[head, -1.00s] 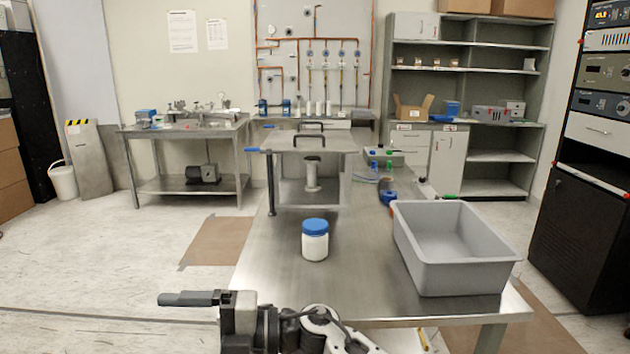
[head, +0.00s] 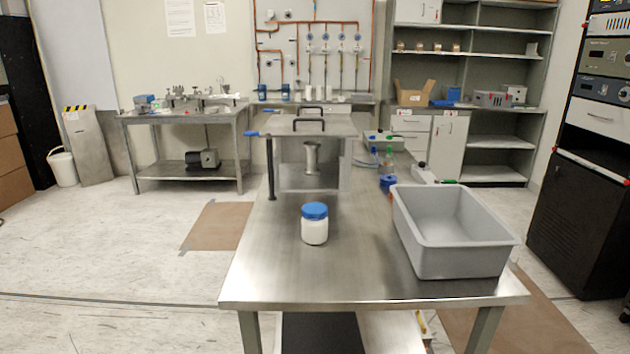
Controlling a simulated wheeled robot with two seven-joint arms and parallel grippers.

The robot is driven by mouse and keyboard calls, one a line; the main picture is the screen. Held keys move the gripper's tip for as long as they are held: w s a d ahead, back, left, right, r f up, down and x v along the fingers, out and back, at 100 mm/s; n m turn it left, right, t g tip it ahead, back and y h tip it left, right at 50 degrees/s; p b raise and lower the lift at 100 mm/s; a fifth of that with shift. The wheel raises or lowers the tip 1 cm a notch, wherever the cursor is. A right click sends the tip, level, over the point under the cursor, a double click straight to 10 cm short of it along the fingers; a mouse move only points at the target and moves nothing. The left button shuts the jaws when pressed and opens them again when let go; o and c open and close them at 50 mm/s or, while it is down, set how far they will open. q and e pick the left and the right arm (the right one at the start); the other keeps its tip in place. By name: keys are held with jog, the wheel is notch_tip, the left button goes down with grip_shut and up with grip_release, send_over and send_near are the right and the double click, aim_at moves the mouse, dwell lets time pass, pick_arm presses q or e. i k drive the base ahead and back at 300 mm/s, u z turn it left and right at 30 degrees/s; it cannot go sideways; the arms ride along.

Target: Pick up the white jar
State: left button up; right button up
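The white jar (head: 315,230) with a blue lid stands upright on the metal table (head: 270,270), left of the middle of its near part. Nothing touches it. Neither of my grippers shows in the head view now.
A grey open bin (head: 455,261) stands on the table right of the jar. A metal chamber with black handles (head: 311,132) is behind the jar. A blue-capped bottle and small items (head: 388,172) sit back right. The table front and left of the jar are clear.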

aim_at(314, 231)
jog(key=u, duration=1.8)
jog(key=i, duration=1.75)
jog(key=z, duration=1.65)
